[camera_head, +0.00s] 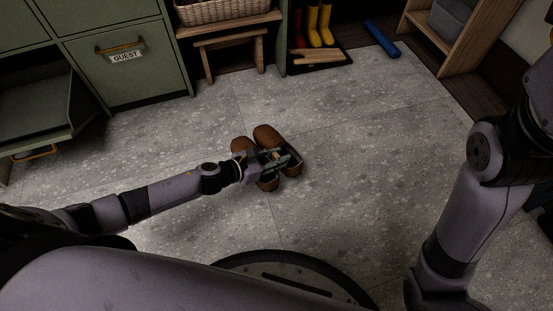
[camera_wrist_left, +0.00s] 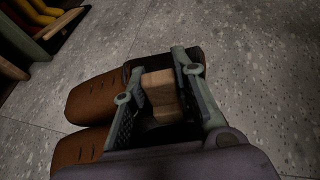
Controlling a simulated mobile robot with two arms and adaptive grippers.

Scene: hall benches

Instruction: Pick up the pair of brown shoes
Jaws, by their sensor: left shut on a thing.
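The pair of brown shoes (camera_head: 267,136) is side by side on the grey tiled floor, or very close to it, with the toes pointing away from me. In the left wrist view the brown toes (camera_wrist_left: 97,97) show at the left. My left gripper (camera_head: 277,161) reaches over the shoes from the left, and its fingers (camera_wrist_left: 163,75) are shut on a tan, block-like part between the shoes' dark openings. The gripper hides much of the shoes' middle. My right arm shows at the right, but its gripper is out of view.
A green cabinet with a GUEST label (camera_head: 125,56) stands at the back left, beside a small wooden stool (camera_head: 233,43). Yellow boots (camera_head: 320,24) and a blue roll (camera_head: 381,39) are at the back. A wooden shelf (camera_head: 447,48) stands at the back right. The floor around the shoes is clear.

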